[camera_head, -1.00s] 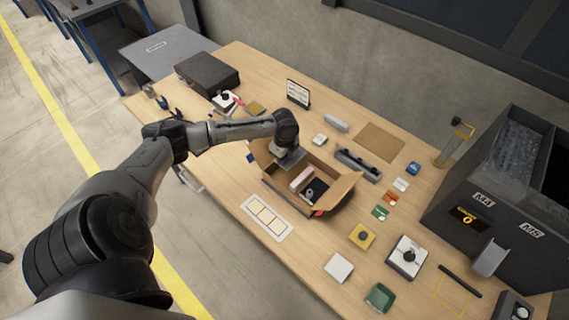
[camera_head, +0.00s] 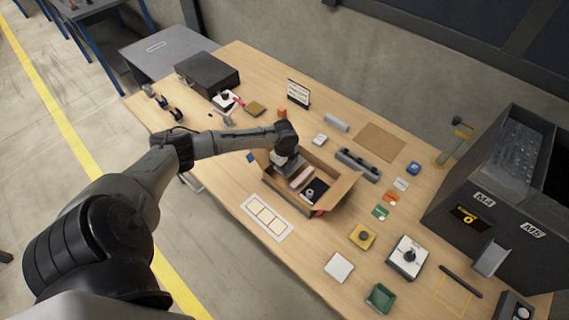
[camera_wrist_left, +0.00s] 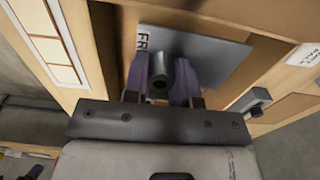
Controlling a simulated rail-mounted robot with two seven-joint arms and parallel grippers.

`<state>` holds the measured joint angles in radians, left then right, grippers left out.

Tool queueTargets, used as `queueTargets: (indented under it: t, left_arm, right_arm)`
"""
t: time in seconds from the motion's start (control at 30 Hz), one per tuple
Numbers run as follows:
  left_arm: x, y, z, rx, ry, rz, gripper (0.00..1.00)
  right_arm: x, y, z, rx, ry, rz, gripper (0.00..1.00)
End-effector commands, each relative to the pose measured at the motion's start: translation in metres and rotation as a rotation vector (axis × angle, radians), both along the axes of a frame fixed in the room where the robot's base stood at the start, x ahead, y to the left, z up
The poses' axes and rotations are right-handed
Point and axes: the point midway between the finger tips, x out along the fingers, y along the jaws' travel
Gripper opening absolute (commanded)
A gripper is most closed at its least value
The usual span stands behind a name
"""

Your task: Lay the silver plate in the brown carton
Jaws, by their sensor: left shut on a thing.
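The brown carton (camera_head: 338,194) stands open on the table, with its flaps spread. My left gripper (camera_head: 284,164) is over its left end, reaching down into the opening. In the left wrist view, the gripper (camera_wrist_left: 165,85) is shut on the silver plate (camera_wrist_left: 208,55), with the plate's short grey post between its fingers. The plate is a flat sheet, set among the carton's walls. Whether it touches the carton floor I cannot tell. In the head view the gripper mostly hides the plate. My right gripper is not in view.
In the carton lie a pale box (camera_head: 301,177) and a black item (camera_head: 316,189). A white card with cream panels (camera_head: 267,217) lies in front. A grey fixture (camera_head: 357,165) is behind the carton. A yellow block (camera_head: 362,236) and a green tray (camera_head: 380,298) are to the right.

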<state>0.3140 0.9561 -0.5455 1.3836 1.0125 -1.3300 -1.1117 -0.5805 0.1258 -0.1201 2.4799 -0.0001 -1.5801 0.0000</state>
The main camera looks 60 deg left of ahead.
Motion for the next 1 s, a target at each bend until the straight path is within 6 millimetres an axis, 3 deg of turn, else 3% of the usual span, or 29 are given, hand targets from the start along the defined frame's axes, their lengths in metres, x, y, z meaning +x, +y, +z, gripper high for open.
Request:
queueTargets:
  t: [0.23, 0.27, 0.5, 0.8, 1.0]
  left_arm:
    - [0.000, 0.000, -0.004, 0.000, -0.001, 0.000, 0.00]
    - [0.000, 0.000, -0.004, 0.000, 0.000, 0.000, 0.27]
    - [0.000, 0.000, -0.004, 0.000, 0.000, 0.000, 0.50]
    - [0.000, 0.000, -0.001, 0.000, -0.001, 0.000, 0.51]
    - [0.001, 0.001, 0.024, 0.001, -0.003, 0.000, 0.51]
  right_arm:
    - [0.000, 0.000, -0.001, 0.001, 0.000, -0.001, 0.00]
    - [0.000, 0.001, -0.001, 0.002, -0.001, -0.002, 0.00]
    - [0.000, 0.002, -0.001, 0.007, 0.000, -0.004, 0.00]
    - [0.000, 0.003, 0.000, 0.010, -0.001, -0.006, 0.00]
    - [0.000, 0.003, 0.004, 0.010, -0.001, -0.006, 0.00]
